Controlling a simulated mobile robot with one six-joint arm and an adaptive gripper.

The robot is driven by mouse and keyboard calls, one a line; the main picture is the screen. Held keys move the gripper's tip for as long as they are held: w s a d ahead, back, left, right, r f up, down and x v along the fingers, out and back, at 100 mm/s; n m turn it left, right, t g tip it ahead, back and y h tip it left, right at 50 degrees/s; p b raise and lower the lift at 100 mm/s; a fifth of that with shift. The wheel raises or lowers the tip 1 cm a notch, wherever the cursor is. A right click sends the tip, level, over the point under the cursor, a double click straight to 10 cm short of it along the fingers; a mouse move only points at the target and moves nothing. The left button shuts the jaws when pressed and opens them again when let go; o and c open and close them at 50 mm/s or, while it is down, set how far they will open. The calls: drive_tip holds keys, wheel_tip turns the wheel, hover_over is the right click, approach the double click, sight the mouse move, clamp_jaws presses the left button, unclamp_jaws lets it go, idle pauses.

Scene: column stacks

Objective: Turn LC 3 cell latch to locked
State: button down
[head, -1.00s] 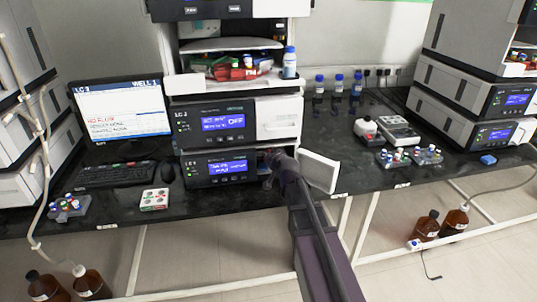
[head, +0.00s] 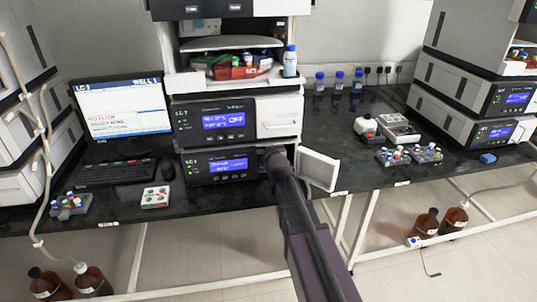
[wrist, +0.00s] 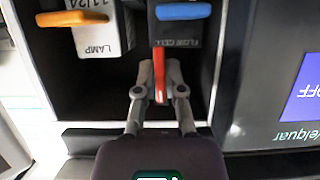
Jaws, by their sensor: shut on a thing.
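In the wrist view, my gripper (wrist: 160,85) is closed around a narrow red latch (wrist: 159,92), with one fingertip on each side of it. The latch runs down in the picture from a dark block labelled FLOW CELL (wrist: 178,40), which has a blue handle (wrist: 183,11). The fingertips hide part of the latch's sides. In the head view, my arm reaches to the right end of the lower LC module (head: 222,166), where my gripper and the latch are too small or hidden to make out.
A white LAMP block (wrist: 100,38) with an orange handle stands beside the flow cell. A white door (head: 317,169) hangs open right of my arm. A blue-capped bottle (head: 290,61) stands above.

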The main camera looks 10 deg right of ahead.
drive_tip(key=c, duration=0.7)
unclamp_jaws()
drive_tip(key=shift+c, duration=0.2)
drive_tip(key=shift+s, duration=0.15)
